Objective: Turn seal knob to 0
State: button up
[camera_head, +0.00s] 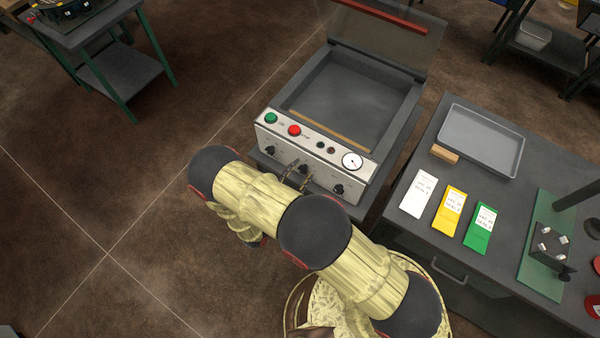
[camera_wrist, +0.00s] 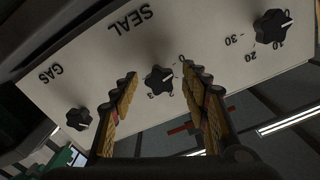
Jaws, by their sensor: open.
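The seal knob (camera_wrist: 158,78) is a black lobed knob on the light panel, below the printed word SEAL in the wrist view. Its white mark points to the right and slightly up. Small digits sit around it; a 2 and a 3 show below, the others are hard to read. My gripper (camera_wrist: 158,72) is open, with one finger on each side of the knob and gaps showing between. In the head view my gripper (camera_head: 298,176) is at the middle of the panel's front and partly covers the seal knob (camera_head: 304,169).
The gas knob (camera_wrist: 78,118) is left of my fingers and another knob (camera_wrist: 272,25) right of them. The machine's panel (camera_head: 320,150) also carries a green button (camera_head: 271,118), a red button (camera_head: 294,130) and a gauge (camera_head: 352,161). A table with cards and a tray (camera_head: 480,140) stands right.

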jog(key=shift+s+a, duration=0.1)
jog(key=v, duration=1.1)
jog(key=shift+s+a, duration=0.25)
jog(key=shift+s, duration=0.05)
